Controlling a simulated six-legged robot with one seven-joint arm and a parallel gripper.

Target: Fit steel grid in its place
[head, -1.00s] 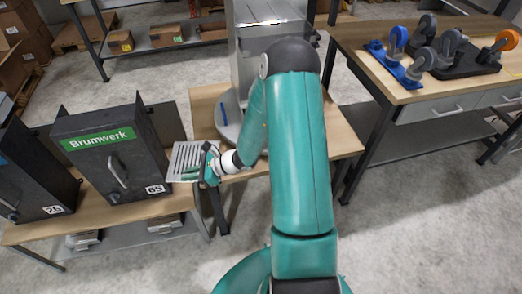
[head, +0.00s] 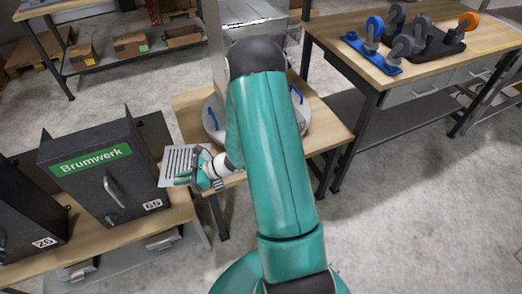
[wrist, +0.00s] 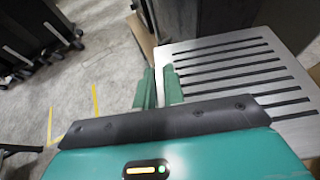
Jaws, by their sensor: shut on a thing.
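The steel grid (head: 183,160) is a flat silvery plate with long dark slots. My gripper (head: 184,179) is shut on its near edge and holds it out to the left of my arm, between the black Brumwerk box and the middle bench. In the wrist view the grid (wrist: 240,65) fills the right side, and the gripper fingers (wrist: 158,88) are at its left edge. The tall grey steel dispenser (head: 222,60) stands on the middle bench with a round grey base (head: 212,118); my arm hides much of it.
The black Brumwerk box (head: 95,170), numbered 65, stands close left of the grid on a wooden bench (head: 140,232). Another black box (head: 30,215) is farther left. A bench with casters (head: 400,45) stands at right. Open concrete floor lies between the benches.

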